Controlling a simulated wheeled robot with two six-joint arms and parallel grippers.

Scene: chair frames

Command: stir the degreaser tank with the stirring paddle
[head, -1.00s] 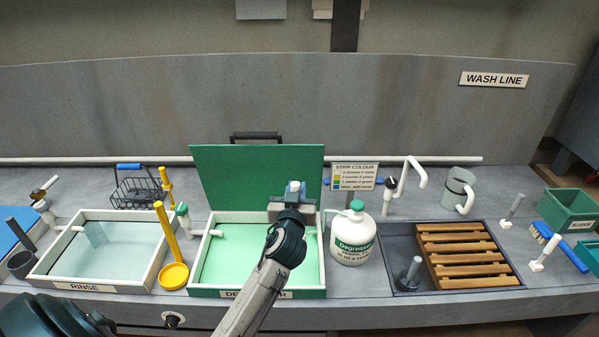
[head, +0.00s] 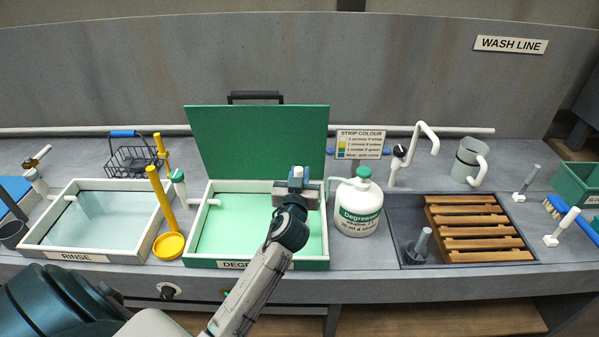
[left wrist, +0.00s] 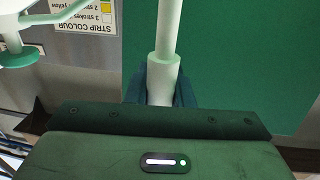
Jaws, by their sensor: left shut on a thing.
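The degreaser tank (head: 257,264) is a green-fronted tray of pale green liquid with its green lid (head: 255,148) raised behind it. My left gripper (head: 297,188) is above the tank's right side, shut on a pale upright handle, apparently the stirring paddle (head: 297,172). In the left wrist view, the paddle (left wrist: 164,80) is a pale rod with a thicker sleeve between the fingers (left wrist: 160,90). The paddle's lower end is hidden, so I cannot tell whether it touches the liquid. My right gripper is not in view.
The rinse tank (head: 78,257) and a yellow ladle (head: 168,245) stand to the left. A white degreaser jug (head: 359,212) stands close to the tank's right side. A strip-colour sign (head: 360,144) is behind it. A wooden slatted rack (head: 478,228) lies further right.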

